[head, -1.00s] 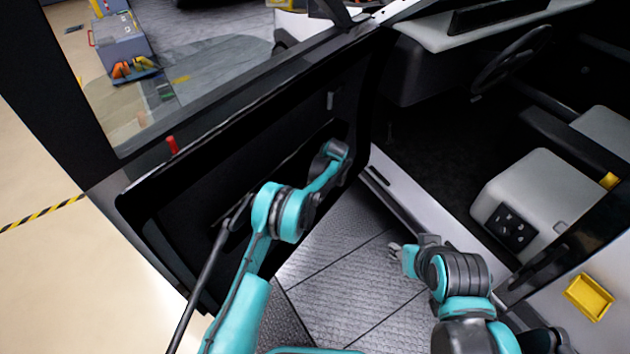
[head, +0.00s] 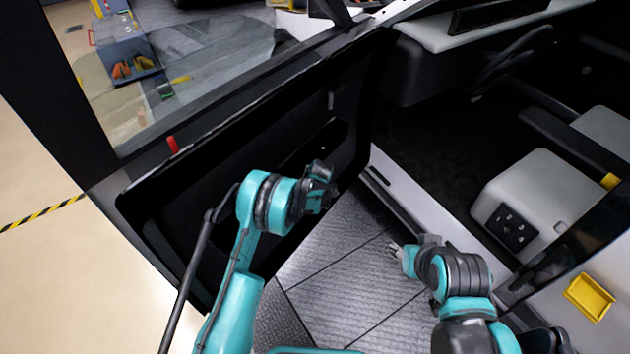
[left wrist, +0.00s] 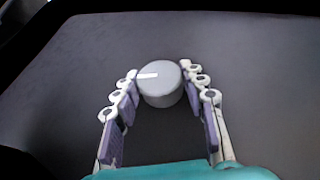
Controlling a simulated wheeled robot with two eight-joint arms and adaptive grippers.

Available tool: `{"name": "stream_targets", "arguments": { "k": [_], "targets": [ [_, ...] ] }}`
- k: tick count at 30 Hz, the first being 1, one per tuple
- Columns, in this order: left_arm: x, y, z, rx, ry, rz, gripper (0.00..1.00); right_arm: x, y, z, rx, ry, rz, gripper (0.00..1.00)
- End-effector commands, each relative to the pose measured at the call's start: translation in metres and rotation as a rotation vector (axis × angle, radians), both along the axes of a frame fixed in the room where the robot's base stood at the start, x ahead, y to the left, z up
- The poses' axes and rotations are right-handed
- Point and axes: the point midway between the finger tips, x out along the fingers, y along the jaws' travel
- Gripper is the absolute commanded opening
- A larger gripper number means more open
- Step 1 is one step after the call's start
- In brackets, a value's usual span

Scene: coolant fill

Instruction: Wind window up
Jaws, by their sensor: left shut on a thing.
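The vehicle door stands open, with its dark inner panel (head: 180,210) facing me. The window glass (head: 190,85) is a faint tinted pane in the door's frame, with its upper edge partway up the opening. My left gripper (left wrist: 160,80) is shut on a round grey knob (left wrist: 161,88) with a white mark, which sits between its fingertips against the dark panel. In the head view my left wrist is in front of the door panel and hides the knob. My right gripper (head: 393,251) is over the grey floor, apart from the door; its fingers are too small to judge.
A red pin (head: 172,145) stands on the door sill. The seat base (head: 545,195) with a dark button panel and the steering wheel (head: 515,58) are at right. A yellow tray (head: 590,297) is at the lower right. The textured floor between door and cab is clear.

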Motion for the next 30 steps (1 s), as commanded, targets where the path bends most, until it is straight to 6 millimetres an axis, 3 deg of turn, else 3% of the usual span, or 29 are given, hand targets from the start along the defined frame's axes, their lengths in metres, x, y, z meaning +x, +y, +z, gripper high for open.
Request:
{"name": "stream_targets", "arguments": {
  "k": [12,29,30],
  "targets": [
    [-0.0020,0.0012,-0.0019,-0.115,-0.180,0.001,0.13,0.0000,0.0000,0.0000,0.000,0.000,0.000,0.40],
    [-0.0018,0.0010,-0.0019,-0.133,-0.212,0.000,0.13,0.0001,0.0000,-0.0001,0.000,0.000,0.000,0.40],
    [-0.0017,0.0010,-0.0020,-0.133,-0.212,0.000,0.47,0.0001,0.0000,-0.0001,0.000,0.000,0.000,0.40]
  ]
}}
